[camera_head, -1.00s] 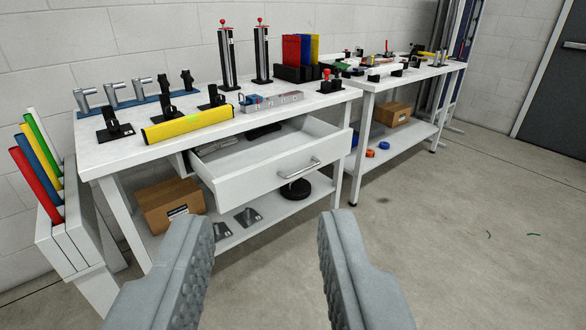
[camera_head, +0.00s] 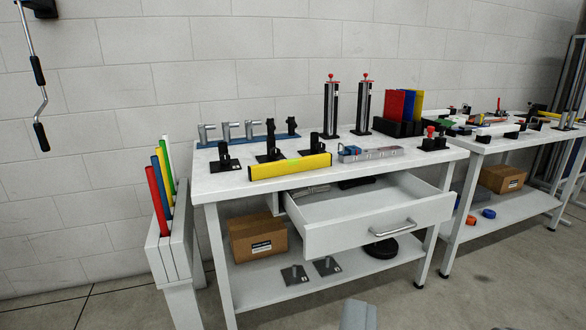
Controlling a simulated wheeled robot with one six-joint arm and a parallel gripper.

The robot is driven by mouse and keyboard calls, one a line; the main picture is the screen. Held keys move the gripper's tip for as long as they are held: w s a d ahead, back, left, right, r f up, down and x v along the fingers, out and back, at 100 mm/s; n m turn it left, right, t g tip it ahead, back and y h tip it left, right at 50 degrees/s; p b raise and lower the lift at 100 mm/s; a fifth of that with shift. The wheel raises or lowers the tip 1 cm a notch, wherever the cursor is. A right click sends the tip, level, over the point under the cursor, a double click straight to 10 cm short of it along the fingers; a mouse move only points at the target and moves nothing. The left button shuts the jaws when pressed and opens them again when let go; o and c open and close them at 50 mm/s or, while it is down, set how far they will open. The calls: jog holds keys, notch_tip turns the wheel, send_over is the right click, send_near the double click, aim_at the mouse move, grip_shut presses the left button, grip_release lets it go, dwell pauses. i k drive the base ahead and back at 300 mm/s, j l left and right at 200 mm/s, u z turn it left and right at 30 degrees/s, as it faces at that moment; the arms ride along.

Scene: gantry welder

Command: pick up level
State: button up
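The level is a yellow bar (camera_head: 290,167) with a small green patch near its middle. It lies along the front edge of the white workbench top (camera_head: 225,184), in front of several black stands, and nothing holds it. Only a grey fingertip part of my gripper (camera_head: 358,316) shows at the bottom edge, low in front of the bench and well apart from the level. The rest of my gripper is out of frame, so its opening cannot be told.
An open drawer (camera_head: 372,235) juts out below the bench top. A rack with coloured tubes (camera_head: 167,255) stands at the left. A second bench (camera_head: 482,144) stands at the right.

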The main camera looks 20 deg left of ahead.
aim_at(295, 165)
jog(key=i+j, duration=0.1)
jog(key=i, duration=0.45)
jog(key=i+j, duration=0.15)
jog(key=i, duration=0.45)
jog(key=i+j, duration=0.1)
jog(key=i, duration=0.45)
jog(key=j+u, duration=0.05)
